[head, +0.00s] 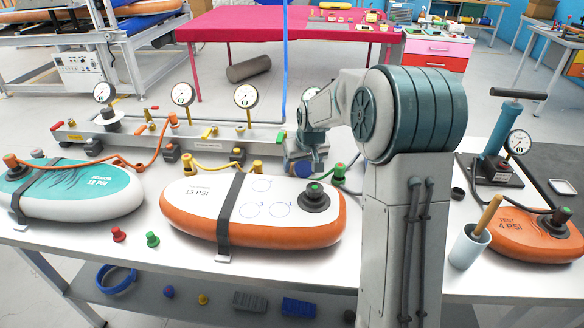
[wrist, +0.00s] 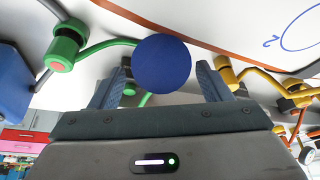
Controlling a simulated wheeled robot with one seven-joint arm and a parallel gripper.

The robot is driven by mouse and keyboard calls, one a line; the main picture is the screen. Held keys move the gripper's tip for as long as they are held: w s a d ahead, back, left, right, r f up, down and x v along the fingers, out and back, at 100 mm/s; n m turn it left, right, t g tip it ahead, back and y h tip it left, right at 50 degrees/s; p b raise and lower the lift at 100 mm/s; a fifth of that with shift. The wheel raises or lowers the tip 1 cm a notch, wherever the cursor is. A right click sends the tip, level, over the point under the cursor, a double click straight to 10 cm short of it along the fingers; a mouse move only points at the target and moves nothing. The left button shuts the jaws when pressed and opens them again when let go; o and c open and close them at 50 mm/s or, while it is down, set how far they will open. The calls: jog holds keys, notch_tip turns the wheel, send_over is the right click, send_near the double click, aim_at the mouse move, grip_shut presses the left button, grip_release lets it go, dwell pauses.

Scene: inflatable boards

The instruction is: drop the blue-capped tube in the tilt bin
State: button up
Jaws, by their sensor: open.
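My gripper (wrist: 160,82) is open in the wrist view, one finger on each side of a round blue disc (wrist: 163,62). The disc looks like a cap seen end-on; no tube body shows behind it, and I cannot tell whether the fingers touch it. In the head view my gripper (head: 304,150) points down behind the orange-and-white board, partly hidden by my arm. A blue patch (head: 306,169) shows just below it, too small to tell as the cap. I cannot pick out a tilt bin in either view.
The orange-and-white board (head: 190,212) lies in front of my gripper, a teal board (head: 75,190) to its left. A gauge manifold (head: 200,136) with hoses runs behind them. A white cup (head: 468,247) and an orange board (head: 525,235) are at right.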

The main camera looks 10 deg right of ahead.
jog(key=x, duration=0.3)
jog(key=shift+a+f, duration=0.1)
jog(key=shift+a, duration=0.05)
jog(key=shift+c, duration=0.3)
jog(key=c, duration=1.2)
